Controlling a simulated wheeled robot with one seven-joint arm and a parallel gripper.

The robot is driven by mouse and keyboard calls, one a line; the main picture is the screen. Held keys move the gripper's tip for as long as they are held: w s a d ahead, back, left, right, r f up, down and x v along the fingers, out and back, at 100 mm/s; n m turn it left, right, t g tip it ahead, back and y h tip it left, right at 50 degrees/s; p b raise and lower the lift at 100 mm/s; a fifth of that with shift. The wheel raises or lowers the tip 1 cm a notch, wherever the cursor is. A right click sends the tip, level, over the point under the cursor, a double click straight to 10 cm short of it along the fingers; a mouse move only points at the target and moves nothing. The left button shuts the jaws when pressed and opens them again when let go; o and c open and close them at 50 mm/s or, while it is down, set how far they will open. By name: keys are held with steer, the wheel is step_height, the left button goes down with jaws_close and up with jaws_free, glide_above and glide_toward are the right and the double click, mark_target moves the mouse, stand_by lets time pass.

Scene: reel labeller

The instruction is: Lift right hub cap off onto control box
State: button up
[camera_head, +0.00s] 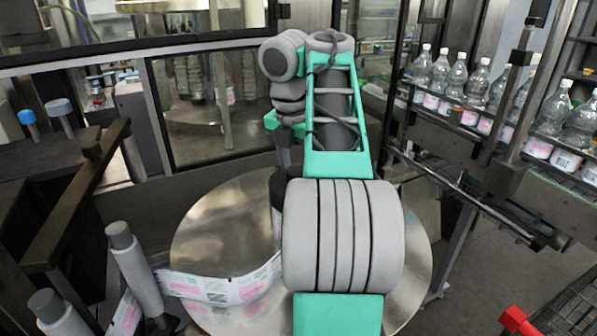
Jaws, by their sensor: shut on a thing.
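My arm runs up the middle of the head view and bends back behind its own green forearm. My gripper is hidden behind the arm, so its fingers and anything in them do not show. A large shiny round reel plate (215,222) lies behind and below the arm, its middle covered by my arm. A dark rounded piece (277,188) shows at the arm's left edge, over the plate; I cannot tell whether it is a hub cap or part of my gripper. I cannot clearly make out a right hub cap or the control box.
A printed label strip (222,288) runs across the plate from the left. Bottles (477,84) line a conveyor at the right. A red part (517,320) is at the lower right.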

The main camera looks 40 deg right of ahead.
steer(key=s+a+r+p, duration=0.3)
steer(key=s+a+r, duration=0.3)
steer(key=s+r, duration=0.55)
step_height(320, 180, up, 6)
steer(key=s, duration=0.1)
steer(key=shift+a, duration=0.15)
stand_by(0.4)
